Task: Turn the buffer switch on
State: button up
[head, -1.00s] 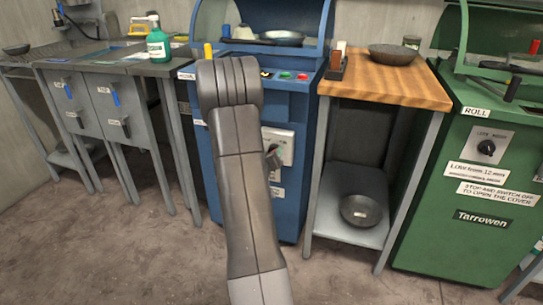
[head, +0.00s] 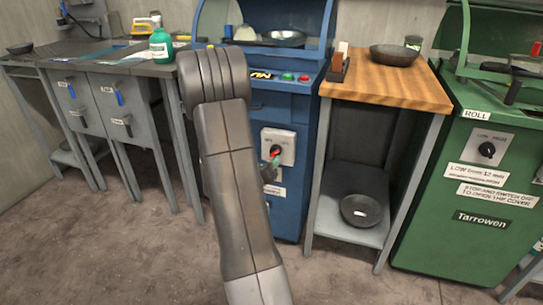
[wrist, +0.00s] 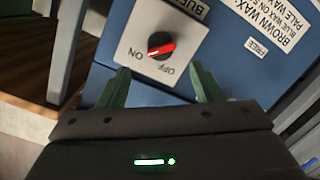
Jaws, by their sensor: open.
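The buffer switch is a red knob on a black base (wrist: 161,46), set on a pale plate (wrist: 140,28) on the blue machine. In the head view, the red knob (head: 275,152) shows just above my gripper (head: 271,167), which is partly hidden by my arm.
The blue machine (head: 290,205) stands between a grey bench (head: 150,68) on the left and a wooden-topped table (head: 400,85) on the right. A green machine (head: 440,220) is further right. The floor in front is clear.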

aim_at(274, 154)
jog(key=v, duration=0.6)
jog(key=shift+p, duration=0.4)
jog(key=shift+w+d, duration=0.1)
jog(key=b+x, duration=0.3)
jog(key=x, duration=1)
jog(key=shift+w+f, duration=0.1)
jog(key=shift+w, duration=0.25)
